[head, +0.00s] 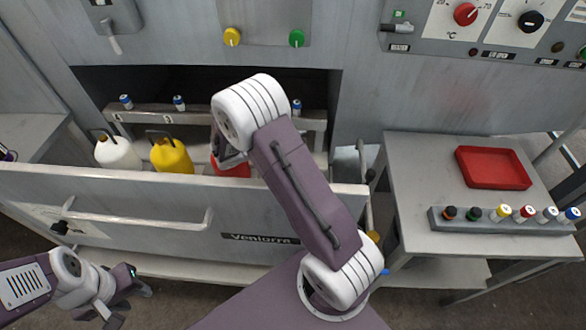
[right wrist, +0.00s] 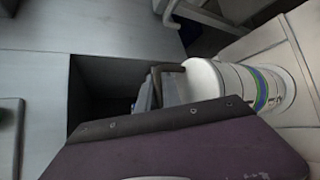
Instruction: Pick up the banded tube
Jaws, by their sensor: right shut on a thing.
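Small white tubes with blue caps stand on a shelf inside the cabinet, one at the left (head: 126,101), one in the middle (head: 179,103) and one at the right (head: 296,106). I cannot make out which tube is the banded one. My right gripper (head: 230,160) reaches into the open drawer, beside the red jug (head: 232,170). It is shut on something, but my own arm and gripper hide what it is. My left gripper (head: 127,298) is open and empty, low at the left.
The open drawer (head: 150,192) also holds a white jug (head: 117,154) and a yellow jug (head: 171,157). At right, a table (head: 420,160) carries a red tray (head: 492,168) and a rack (head: 470,224) of several capped tubes. Control panels line the wall above.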

